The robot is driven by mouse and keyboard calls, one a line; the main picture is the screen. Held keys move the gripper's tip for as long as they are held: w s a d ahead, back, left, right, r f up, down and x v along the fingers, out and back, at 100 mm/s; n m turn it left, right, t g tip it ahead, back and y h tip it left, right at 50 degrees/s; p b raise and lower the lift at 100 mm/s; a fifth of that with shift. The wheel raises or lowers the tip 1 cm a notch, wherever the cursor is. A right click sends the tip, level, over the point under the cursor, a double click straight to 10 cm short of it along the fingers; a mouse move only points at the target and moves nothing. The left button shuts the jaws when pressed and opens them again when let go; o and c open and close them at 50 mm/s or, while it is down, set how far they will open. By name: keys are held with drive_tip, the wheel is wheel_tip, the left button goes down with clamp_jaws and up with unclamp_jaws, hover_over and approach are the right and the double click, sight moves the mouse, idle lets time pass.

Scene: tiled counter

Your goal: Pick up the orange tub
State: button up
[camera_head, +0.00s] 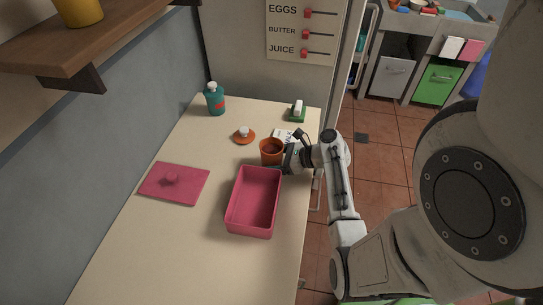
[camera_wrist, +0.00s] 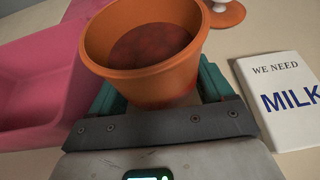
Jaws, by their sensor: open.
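The orange tub (camera_head: 271,152) stands upright on the counter, just behind the pink bin. In the wrist view the tub (camera_wrist: 145,60) is close in front of my gripper, with dark reddish contents inside. My gripper (camera_head: 287,160) reaches in from the right, low beside the tub. Its teal fingers (camera_wrist: 160,85) show on both sides of the tub's lower part and are open. The fingertips are hidden behind the tub, and I cannot tell whether the fingers touch it.
The pink bin (camera_head: 254,225) is close in front, with its pink lid (camera_head: 174,183) at left. An orange lid (camera_head: 244,136), a teal bottle (camera_head: 214,98) and a green dish with a white block (camera_head: 297,110) are behind. A "MILK" note (camera_wrist: 285,100) lies right. The front counter is clear.

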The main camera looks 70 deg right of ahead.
drive_tip(key=shift+w+f, duration=0.1)
drive_tip(key=c, duration=0.9)
drive_tip(key=shift+o, duration=0.2)
drive_tip(key=shift+r, duration=0.5)
wheel_tip(320, 180, up, 2)
drive_tip(key=shift+r, duration=0.1)
drive_tip(key=s+a+r, duration=0.1)
drive_tip(key=s+r, duration=0.9)
drive_tip(key=s, duration=0.4)
drive_tip(key=shift+a, duration=0.2)
